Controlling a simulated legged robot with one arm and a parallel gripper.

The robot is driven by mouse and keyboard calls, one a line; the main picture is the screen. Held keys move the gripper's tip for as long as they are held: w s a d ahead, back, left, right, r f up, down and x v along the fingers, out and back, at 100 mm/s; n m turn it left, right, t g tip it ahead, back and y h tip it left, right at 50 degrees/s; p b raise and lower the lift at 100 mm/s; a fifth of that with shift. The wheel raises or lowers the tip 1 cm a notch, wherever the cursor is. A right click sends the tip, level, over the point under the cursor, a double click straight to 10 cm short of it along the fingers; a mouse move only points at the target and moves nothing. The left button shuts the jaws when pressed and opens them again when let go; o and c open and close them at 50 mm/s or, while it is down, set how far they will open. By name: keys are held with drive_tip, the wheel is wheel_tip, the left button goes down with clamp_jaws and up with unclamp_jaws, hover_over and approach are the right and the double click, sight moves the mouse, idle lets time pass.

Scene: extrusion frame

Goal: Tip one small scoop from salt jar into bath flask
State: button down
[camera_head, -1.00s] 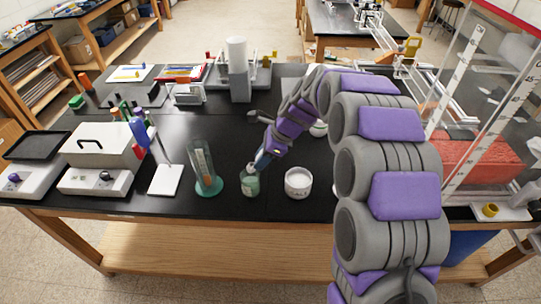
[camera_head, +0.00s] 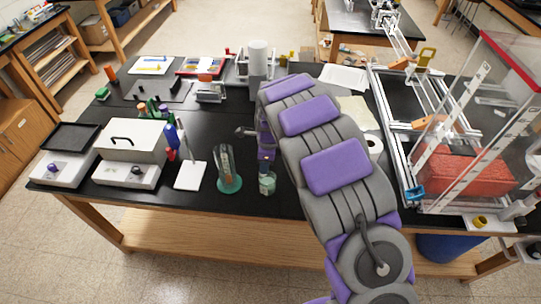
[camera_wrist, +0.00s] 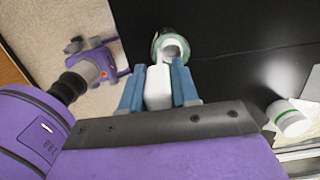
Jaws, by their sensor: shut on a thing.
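The bath flask (camera_head: 267,184), small and greenish, stands upright near the table's front edge. In the wrist view its round mouth (camera_wrist: 172,47) shows just beyond the fingertips. My gripper (camera_wrist: 158,85) has blue fingers shut on a white piece (camera_wrist: 157,88), likely the scoop's handle. It is close by the flask; contact between them cannot be told. The scoop's bowl and any salt on it are not visible. In the head view my gripper (camera_head: 266,158) is small and partly covered by my arm. The open white salt jar is hidden now, apparently behind my arm.
A glass cylinder on a green base (camera_head: 229,182) stands close left of the flask. A white round container (camera_head: 374,144) and a clear-walled rig (camera_head: 480,150) are at right.

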drive_tip(key=shift+a+r+h+p, duration=0.2)
drive_tip(key=shift+r+h+p, duration=0.05)
drive_tip(key=shift+h+p, duration=0.05)
drive_tip(key=shift+d+r+h+p, duration=0.15)
drive_tip(key=shift+d+h+p, duration=0.15)
drive_tip(key=shift+p, duration=0.3)
drive_tip(key=r, duration=0.1)
drive_tip(key=d+r, duration=0.1)
drive_tip(key=r, duration=0.1)
drive_tip(key=shift+r, duration=0.25)
drive_tip(key=shift+a, duration=0.85)
drive_tip(key=shift+d+r, duration=0.1)
drive_tip(key=shift+d, duration=0.85)
